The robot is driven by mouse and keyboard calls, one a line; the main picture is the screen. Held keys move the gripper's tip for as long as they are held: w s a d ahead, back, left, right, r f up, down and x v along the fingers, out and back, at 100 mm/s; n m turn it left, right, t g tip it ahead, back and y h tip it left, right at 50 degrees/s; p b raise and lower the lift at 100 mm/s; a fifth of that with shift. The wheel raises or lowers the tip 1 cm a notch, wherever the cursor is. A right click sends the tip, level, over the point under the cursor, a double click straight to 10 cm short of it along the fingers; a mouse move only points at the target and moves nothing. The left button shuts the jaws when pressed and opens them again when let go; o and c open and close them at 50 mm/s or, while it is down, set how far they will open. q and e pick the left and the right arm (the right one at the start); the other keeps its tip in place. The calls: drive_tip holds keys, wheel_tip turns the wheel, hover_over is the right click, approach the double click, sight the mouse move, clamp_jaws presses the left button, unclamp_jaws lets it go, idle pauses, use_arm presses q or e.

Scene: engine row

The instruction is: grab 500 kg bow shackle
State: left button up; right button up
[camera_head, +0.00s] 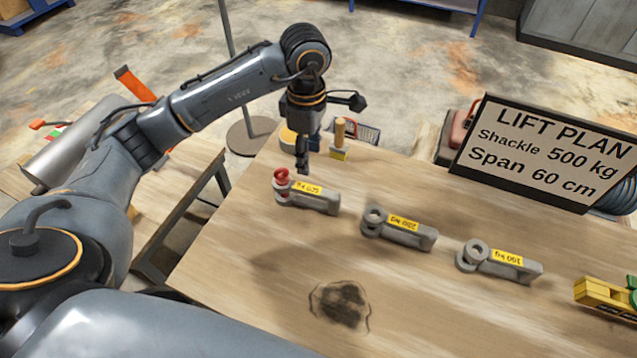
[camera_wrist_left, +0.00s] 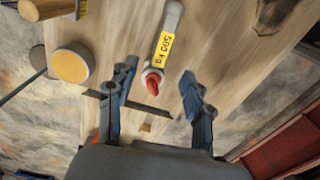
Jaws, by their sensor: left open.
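The 500 kg bow shackle (camera_head: 318,203) is a grey piece with a red pin end and a yellow label. It lies on the wooden bench, leftmost of three shackles in the head view. In the left wrist view the shackle (camera_wrist_left: 172,18) has its label reading 500 kg, and its red end points toward my gripper. My left gripper (camera_head: 302,168) is open just above and behind the red end. In the left wrist view the fingers of my left gripper (camera_wrist_left: 159,77) stand apart on either side of the red end, with nothing held. My right gripper is out of view.
Two grey shackles, a middle one (camera_head: 400,229) and a 100 kg one (camera_head: 500,263), lie to the right. A lift plan sign (camera_head: 545,150) stands behind them. A wooden-handled brush (camera_head: 339,140) and a round yellow-topped tin (camera_wrist_left: 72,65) are near my gripper. The bench front has a dark stain.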

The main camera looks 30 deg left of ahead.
use_arm(q)
drive_tip(key=p, duration=0.1)
hover_over(310, 188)
drive_tip(key=s, duration=0.1)
wheel_tip(310, 188, down, 4)
drive_tip(key=shift+a+f, duration=0.1)
drive_tip(key=shift+f, duration=0.05)
drive_tip(key=f, duration=0.2)
drive_tip(key=f+p, duration=0.1)
drive_tip(key=shift+w+f, duration=0.15)
drive_tip(key=shift+w, duration=0.1)
drive_tip(key=shift+f, duration=0.2)
wheel_tip(310, 188, down, 4)
drive_tip(key=shift+w+f+p, duration=0.15)
drive_tip(key=shift+p, duration=1.1)
drive_tip(key=shift+f, duration=0.4)
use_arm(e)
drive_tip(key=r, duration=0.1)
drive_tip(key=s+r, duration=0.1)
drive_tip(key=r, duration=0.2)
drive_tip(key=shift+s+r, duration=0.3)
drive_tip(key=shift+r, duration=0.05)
use_arm(q)
drive_tip(key=shift+c, duration=0.6)
clamp_jaws()
drive_tip(key=shift+w, duration=0.15)
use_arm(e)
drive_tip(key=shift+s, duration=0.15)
